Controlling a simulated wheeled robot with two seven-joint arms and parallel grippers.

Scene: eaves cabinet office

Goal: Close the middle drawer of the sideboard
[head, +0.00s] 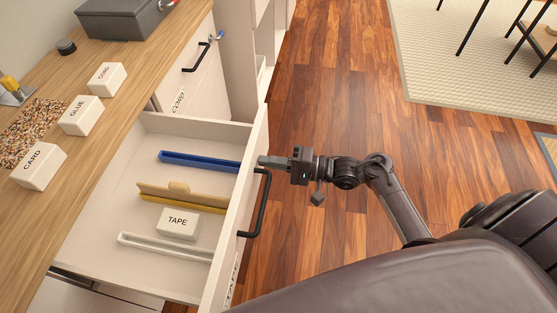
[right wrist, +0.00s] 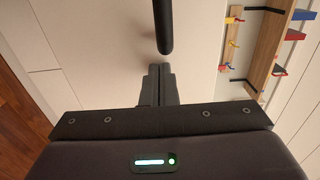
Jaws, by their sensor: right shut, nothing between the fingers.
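The middle drawer (head: 130,222) of the sideboard (head: 160,62) stands pulled out, with its white front and black bar handle (head: 262,205) facing right in the head view. Inside lie a blue strip, a tan divider, a white box marked TAPE (head: 178,223) and a pale rail. My right gripper (head: 262,161) is shut and empty, with its tips at the outer face of the drawer front, beside the far end of the handle. I cannot tell whether they touch it. In the right wrist view the shut fingers (right wrist: 160,72) point at the pale front, just below the dark handle (right wrist: 163,28). My left gripper is not in view.
On the wooden top are white boxes marked CARD (head: 38,166), GLUE (head: 82,115) and CORD (head: 106,77), and a grey case (head: 122,18). Another front with a black handle (head: 196,58) is beyond the drawer. Wooden floor (head: 320,95) is clear right of the drawer; a rug (head: 440,60) lies farther off.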

